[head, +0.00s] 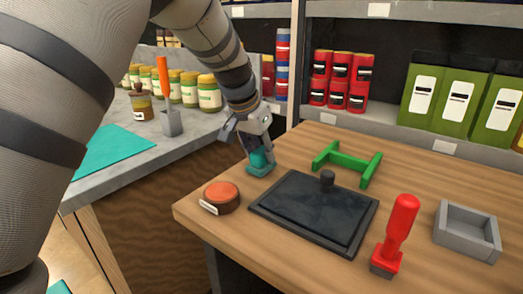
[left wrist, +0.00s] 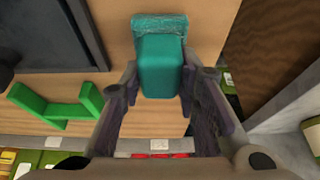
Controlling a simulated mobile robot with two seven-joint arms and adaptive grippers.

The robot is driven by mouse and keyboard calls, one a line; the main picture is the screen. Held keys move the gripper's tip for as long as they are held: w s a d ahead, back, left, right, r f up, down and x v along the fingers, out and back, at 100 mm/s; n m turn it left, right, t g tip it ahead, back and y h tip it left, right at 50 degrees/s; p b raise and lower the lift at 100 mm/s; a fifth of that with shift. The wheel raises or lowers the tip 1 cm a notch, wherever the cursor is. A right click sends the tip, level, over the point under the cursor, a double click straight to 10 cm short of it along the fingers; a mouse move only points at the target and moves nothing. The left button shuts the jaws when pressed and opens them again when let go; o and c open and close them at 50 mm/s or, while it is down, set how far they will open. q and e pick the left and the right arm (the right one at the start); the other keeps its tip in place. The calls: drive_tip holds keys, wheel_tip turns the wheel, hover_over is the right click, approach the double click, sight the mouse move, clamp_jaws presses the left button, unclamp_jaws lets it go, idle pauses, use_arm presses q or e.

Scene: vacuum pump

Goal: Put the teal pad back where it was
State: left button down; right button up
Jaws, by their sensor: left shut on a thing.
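The teal pad (head: 261,166) has a block-shaped upper part and a wider, glossier base. It is at the back left part of the wooden table, on or just above the top; I cannot tell which. My left gripper (head: 257,148) comes down from above and is shut on its upper part. In the left wrist view the teal pad (left wrist: 162,62) sits between the two fingers of my left gripper (left wrist: 160,88), with its base beyond the fingertips. My right gripper is not in view.
On the wooden table (head: 290,268) are a black plate with a knob (head: 315,212), a green frame (head: 346,162), an orange-topped round block (head: 221,195), a red-handled tool (head: 400,230) and a grey tray (head: 467,240). A grey counter (head: 150,170) at left holds a flat teal sheet (head: 108,150) and jars.

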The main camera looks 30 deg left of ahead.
use_arm(q)
drive_tip(key=shift+w+a+f, duration=0.1)
drive_tip(key=shift+w+f, duration=0.05)
drive_tip(key=c, duration=1.2)
unclamp_jaws()
drive_tip(key=shift+w, duration=0.1)
drive_tip(key=v, duration=1.2)
